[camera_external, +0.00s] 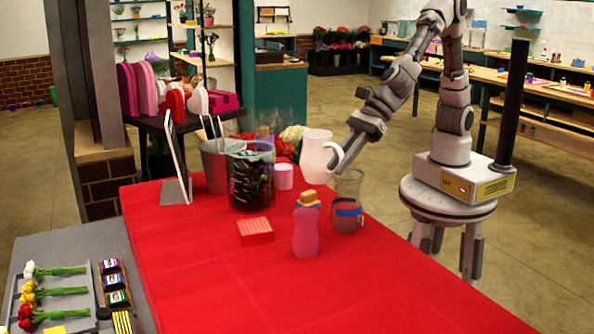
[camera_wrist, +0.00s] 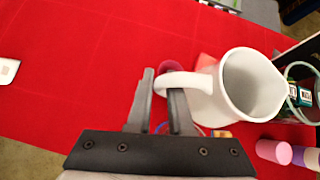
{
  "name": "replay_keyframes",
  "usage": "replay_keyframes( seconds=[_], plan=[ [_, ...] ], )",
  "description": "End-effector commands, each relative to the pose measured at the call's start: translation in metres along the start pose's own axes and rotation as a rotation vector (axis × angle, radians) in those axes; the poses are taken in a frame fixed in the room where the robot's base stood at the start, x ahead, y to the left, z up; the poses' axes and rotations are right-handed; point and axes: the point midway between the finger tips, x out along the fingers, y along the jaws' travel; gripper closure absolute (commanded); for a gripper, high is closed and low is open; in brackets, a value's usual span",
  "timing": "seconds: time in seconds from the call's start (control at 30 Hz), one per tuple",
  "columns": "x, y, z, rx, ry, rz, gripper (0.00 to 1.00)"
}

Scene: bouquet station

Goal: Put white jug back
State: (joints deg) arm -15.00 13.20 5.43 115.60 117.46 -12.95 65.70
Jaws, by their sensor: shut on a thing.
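The white jug (camera_external: 318,157) is held in the air above the red-covered table (camera_external: 200,270), upright in the external view. My gripper (camera_external: 340,152) reaches it from the right and is shut on its handle. In the wrist view the gripper fingers (camera_wrist: 160,100) close around the jug's handle, and the jug (camera_wrist: 248,85) shows its open, empty-looking mouth to the right of them. The jug's base is clear of the cloth, behind a clear glass vase.
Near the jug stand a clear vase with a blue band (camera_external: 347,215), a pink bottle (camera_external: 305,232), a pink cup (camera_external: 284,177) and a dark-filled glass container (camera_external: 250,180). A red striped block (camera_external: 255,231) lies in front. The table's front half is clear.

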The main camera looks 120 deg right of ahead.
Motion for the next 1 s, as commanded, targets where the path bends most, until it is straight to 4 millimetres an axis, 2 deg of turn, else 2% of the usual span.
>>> replay_keyframes(
  seconds=[0.07,0.4,0.5,0.8,1.0],
  plan=[
    [-0.013,-0.015,0.006,0.02,0.001,-0.025,1.0],
    [-0.058,-0.083,0.003,0.147,0.014,-0.155,1.0],
    [-0.068,-0.098,0.0,0.176,0.016,-0.184,1.0],
    [-0.088,-0.127,-0.006,0.236,0.022,-0.244,1.0],
    [-0.095,-0.135,-0.009,0.255,0.024,-0.263,1.0]
  ],
)
